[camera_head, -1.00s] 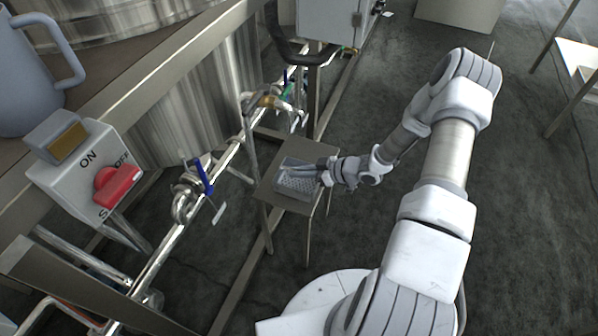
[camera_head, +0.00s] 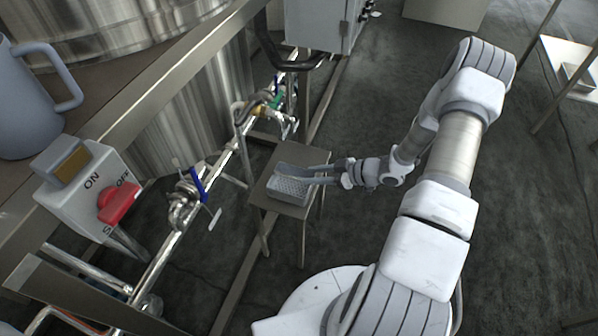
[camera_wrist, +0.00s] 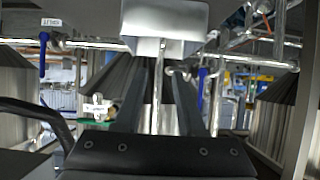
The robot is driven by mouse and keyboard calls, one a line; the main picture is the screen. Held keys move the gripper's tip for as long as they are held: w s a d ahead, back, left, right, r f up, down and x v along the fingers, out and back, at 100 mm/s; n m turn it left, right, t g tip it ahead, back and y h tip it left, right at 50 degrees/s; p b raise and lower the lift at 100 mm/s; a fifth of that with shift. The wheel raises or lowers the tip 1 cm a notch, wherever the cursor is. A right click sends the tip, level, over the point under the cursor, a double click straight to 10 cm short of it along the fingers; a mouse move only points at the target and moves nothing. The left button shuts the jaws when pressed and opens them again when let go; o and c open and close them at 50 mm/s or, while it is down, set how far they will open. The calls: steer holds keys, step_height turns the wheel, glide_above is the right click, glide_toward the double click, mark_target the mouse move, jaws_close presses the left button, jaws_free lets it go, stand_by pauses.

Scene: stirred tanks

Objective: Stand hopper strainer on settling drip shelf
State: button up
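A small grey perforated basket, which I take as the hopper strainer (camera_head: 287,190), sits on a low metal table, which I take as the drip shelf (camera_head: 298,210). My gripper (camera_head: 306,174) comes in level from the right, its long fingers beside and partly over the basket's back and right side. Whether the fingers touch the basket is unclear.
A pipe run with a blue valve handle (camera_head: 198,186) passes left of the table. A switch box with a red knob (camera_head: 117,204) stands nearer, with a blue-grey jug (camera_head: 28,105) above. A bench (camera_head: 572,62) stands far right. The floor (camera_head: 370,90) behind my arm is clear.

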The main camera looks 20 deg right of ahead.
steer(key=v, duration=0.4)
steer(key=shift+p, duration=0.35)
